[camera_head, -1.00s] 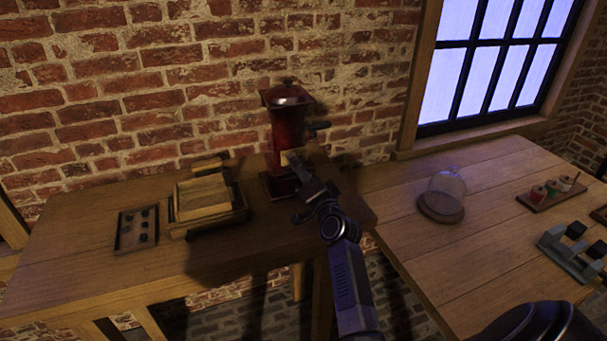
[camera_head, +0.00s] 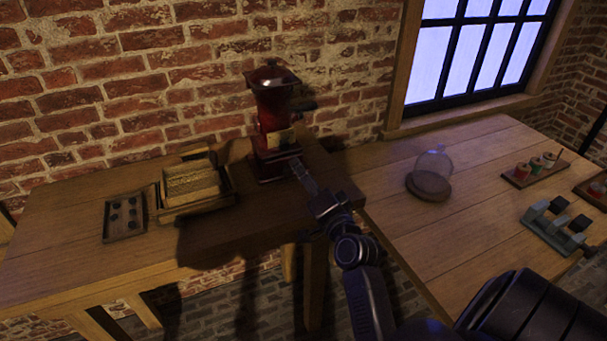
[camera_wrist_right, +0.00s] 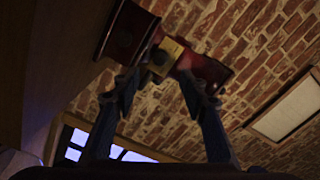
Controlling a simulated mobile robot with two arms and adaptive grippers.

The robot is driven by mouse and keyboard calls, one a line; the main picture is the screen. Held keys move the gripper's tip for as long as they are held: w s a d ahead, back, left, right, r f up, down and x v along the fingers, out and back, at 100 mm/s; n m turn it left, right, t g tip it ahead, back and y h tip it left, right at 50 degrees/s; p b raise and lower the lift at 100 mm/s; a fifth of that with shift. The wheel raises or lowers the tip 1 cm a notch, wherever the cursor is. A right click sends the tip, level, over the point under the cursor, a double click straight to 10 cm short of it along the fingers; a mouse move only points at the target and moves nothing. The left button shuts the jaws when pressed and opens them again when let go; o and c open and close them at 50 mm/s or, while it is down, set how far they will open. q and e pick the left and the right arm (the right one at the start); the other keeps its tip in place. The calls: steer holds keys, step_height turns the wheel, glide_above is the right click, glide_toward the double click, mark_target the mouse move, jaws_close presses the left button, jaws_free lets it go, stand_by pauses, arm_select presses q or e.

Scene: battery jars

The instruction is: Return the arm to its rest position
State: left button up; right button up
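My right gripper (camera_head: 300,167) reaches in from the lower right of the head view, in front of the red grinder-like machine (camera_head: 268,105). In the right wrist view my gripper's two fingers (camera_wrist_right: 158,84) stand apart with nothing held between them. The machine (camera_wrist_right: 207,68) lies beyond the fingertips there, with a yellowish patch (camera_wrist_right: 166,54) between them in the picture. In the head view this patch (camera_head: 280,138) is on the machine's front. The fingertips look clear of the machine, though the gap is hard to judge. My left gripper is not in view.
Left on the wooden table (camera_head: 60,235) are a tray with a tan block (camera_head: 192,180) and a dark plate with round spots (camera_head: 124,217). On the right table (camera_head: 470,220) stand a glass dome (camera_head: 434,165), a board with small coloured items (camera_head: 535,167) and a grey rack (camera_head: 553,230).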

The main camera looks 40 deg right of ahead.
stand_by(0.3)
steer(key=a+f+n+y, duration=0.1)
steer(key=a, duration=0.1)
steer(key=a+f+n+g+y, duration=0.1)
steer(key=a+n, duration=0.1)
steer(key=s+a+f+n+y, duration=0.1)
steer(key=a+f, duration=0.1)
steer(key=s+a+f+n+g+y, duration=0.3)
steer(key=s+a+f+n+g, duration=0.25)
steer(key=a+f, duration=0.2)
steer(key=s+a+f+n+g, duration=0.2)
steer(key=s+f+n+g, duration=0.1)
steer(key=s, duration=0.5)
steer(key=s+a+f+n+g+h, duration=0.1)
steer(key=s+a+f+n+g, duration=0.15)
steer(key=s, duration=0.55)
steer(key=s+a+f+n+g, duration=0.1)
steer(key=s+f+n+g, duration=0.15)
steer(key=s, duration=0.55)
step_height(320, 180, down, 27)
steer(key=s, duration=0.1)
steer(key=s+d+f+g, duration=0.2)
steer(key=s+f, duration=1.4)
steer(key=s, duration=0.1)
steer(key=shift+s+d+f+h, duration=0.15)
steer(key=shift+d+h, duration=0.15)
